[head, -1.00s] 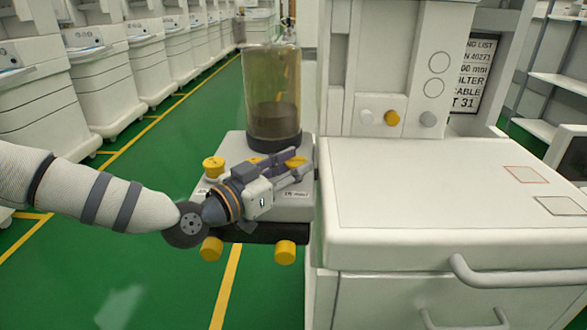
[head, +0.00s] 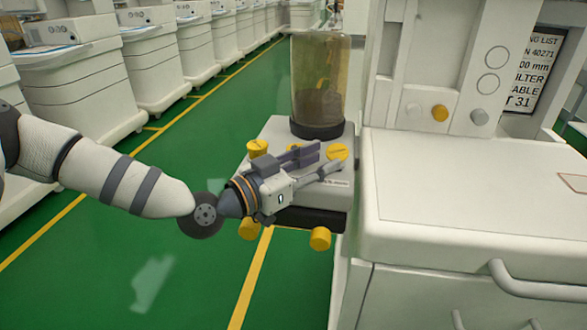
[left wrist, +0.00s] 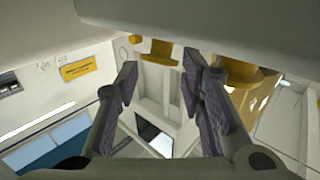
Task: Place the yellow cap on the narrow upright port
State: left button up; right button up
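Yellow caps sit on the pale absorber block: one stands raised at its left (head: 258,147), and one lies flatter at its right (head: 337,152). A sliver of yellow shows behind my left gripper. I cannot tell which is the task's cap, or which part is the narrow upright port. My left gripper (head: 330,161) is over the block's front, its fingers pointing right, just in front of the right cap. In the left wrist view its two fingers (left wrist: 160,78) are spread and empty, with yellow pieces (left wrist: 245,80) beyond them. My right gripper is out of view.
A tinted canister (head: 319,85) stands on the block behind the caps. Two yellow knobs, left (head: 249,228) and right (head: 320,238), hang below the block. A white cart (head: 470,200) with a drawer handle is close on the right. Green floor is open on the left.

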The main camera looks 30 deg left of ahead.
pick_arm(q)
jog(key=v, duration=0.7)
jog(key=s+d+f+n+g, duration=0.1)
jog(key=s+d+f+g, duration=0.25)
jog(key=s+f, duration=0.35)
jog(key=s+d+f+n+g+y, duration=0.1)
jog(key=s+d+f+g, duration=0.3)
jog(key=f, duration=0.5)
jog(key=s+d+f+n+g, duration=0.15)
jog(key=s+f+g, duration=0.25)
jog(key=s+f, duration=0.4)
jog(key=s+a+f+n+g+y, duration=0.1)
jog(key=s+f+g+y, duration=0.15)
jog(key=s, duration=0.65)
jog(key=s+a+f+g+y, duration=0.1)
jog(key=s+f+g, duration=0.3)
jog(key=s, duration=0.5)
jog(key=s+a+n+g+y, duration=0.1)
jog(key=s+a+g+y, duration=0.25)
jog(key=s+a, duration=0.55)
jog(key=w+d+r+t+p, duration=0.2)
jog(key=w+r+p, duration=0.1)
jog(key=r+p, duration=0.3)
jog(key=shift+w+t, duration=0.35)
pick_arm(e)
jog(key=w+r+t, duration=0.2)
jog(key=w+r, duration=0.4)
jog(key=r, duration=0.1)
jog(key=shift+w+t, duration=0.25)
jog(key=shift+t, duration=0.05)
